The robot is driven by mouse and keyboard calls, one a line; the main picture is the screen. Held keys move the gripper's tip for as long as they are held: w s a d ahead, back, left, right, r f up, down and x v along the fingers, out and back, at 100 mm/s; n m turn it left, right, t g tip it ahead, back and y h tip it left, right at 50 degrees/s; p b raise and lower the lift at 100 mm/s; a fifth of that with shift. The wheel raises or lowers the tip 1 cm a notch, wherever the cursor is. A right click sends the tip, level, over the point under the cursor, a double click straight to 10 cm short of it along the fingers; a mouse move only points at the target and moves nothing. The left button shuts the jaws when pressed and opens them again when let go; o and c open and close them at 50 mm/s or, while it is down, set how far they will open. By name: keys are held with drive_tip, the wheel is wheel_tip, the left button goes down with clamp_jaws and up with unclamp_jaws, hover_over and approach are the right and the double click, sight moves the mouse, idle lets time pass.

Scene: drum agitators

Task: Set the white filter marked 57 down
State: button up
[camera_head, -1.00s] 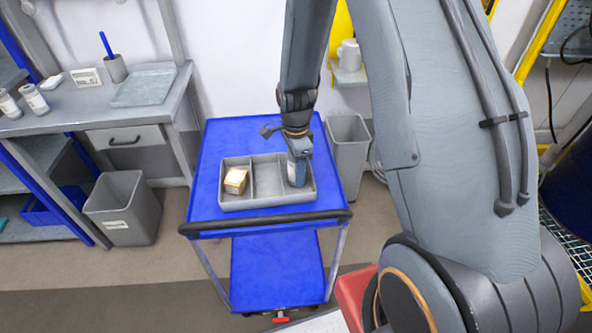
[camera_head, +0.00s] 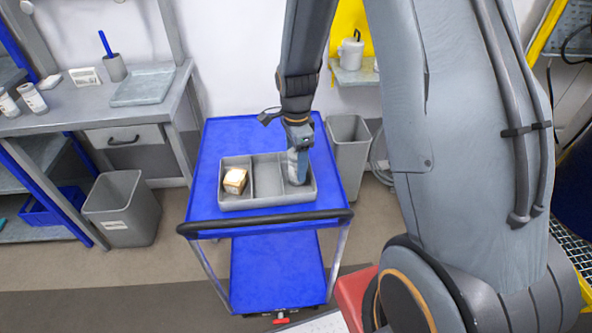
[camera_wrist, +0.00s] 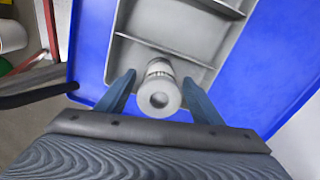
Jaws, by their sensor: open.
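The white filter (camera_wrist: 159,92) is a pale grey-white cylinder with a hollow end facing the wrist camera; no marking is legible on it. It is in the end compartment of the grey tray (camera_wrist: 113,40), between my spread fingers, with a gap on each side. My gripper (camera_wrist: 159,79) is open around it. In the head view my gripper (camera_head: 298,170) reaches down into the right compartment of the tray (camera_head: 240,203), and I cannot make out the filter there.
The tray stands on a blue cart (camera_head: 215,140) with a dark front handle (camera_head: 265,224). Grey bins (camera_head: 123,207) and (camera_head: 348,150) flank the cart.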

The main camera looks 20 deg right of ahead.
wheel_tip(320, 180, up, 9)
drive_tip(key=shift+f+b, duration=0.2)
drive_tip(key=shift+b, duration=0.75)
drive_tip(key=shift+s+r+n, duration=0.15)
drive_tip(key=shift+s+n, duration=0.25)
drive_tip(key=shift+n, duration=0.1)
drive_tip(key=s+r+n+t, duration=0.1)
drive_tip(key=s+n, duration=1.3)
drive_tip(key=n, duration=0.2)
drive_tip(key=shift+s+r+n, duration=0.15)
drive_tip(key=shift+r+n, duration=0.15)
drive_tip(key=shift+r, duration=0.1)
